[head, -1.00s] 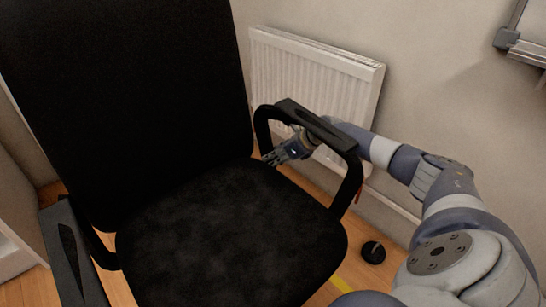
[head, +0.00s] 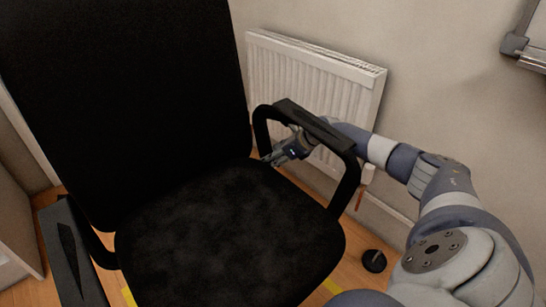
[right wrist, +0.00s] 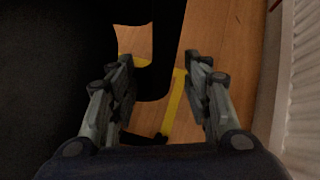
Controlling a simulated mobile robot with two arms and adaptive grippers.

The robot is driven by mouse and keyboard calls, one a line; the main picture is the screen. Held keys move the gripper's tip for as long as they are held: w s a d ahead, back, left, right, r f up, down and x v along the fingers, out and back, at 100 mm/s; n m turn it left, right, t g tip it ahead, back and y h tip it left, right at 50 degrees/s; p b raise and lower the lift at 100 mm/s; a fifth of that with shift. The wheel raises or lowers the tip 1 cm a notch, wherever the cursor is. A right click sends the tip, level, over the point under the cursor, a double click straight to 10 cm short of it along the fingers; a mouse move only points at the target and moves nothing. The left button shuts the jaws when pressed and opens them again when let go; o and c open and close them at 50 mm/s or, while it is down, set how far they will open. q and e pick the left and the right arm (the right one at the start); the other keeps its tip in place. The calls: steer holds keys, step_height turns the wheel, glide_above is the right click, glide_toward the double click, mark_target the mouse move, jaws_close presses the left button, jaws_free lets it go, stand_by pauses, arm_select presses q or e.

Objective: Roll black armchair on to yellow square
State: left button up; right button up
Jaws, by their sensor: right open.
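The black armchair (head: 215,235) fills the left and middle of the head view, its seat and tall back towards me. My right gripper (head: 272,157) is inside that loop, above the seat's edge by the backrest. In the right wrist view its fingers (right wrist: 160,60) are spread, with a black chair part between and beyond them; contact is unclear. Parts of the yellow square's outline show on the floor at the seat's lower left (head: 128,297) and between the fingers (right wrist: 174,105). My left gripper is out of view.
A white radiator (head: 312,95) is on the wall behind the right armrest. A pale cabinet or wall edge (head: 15,200) stands at left.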

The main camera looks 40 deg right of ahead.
steer(key=shift+r, duration=0.1)
steer(key=v, duration=0.8)
stand_by(0.3)
stand_by(0.4)
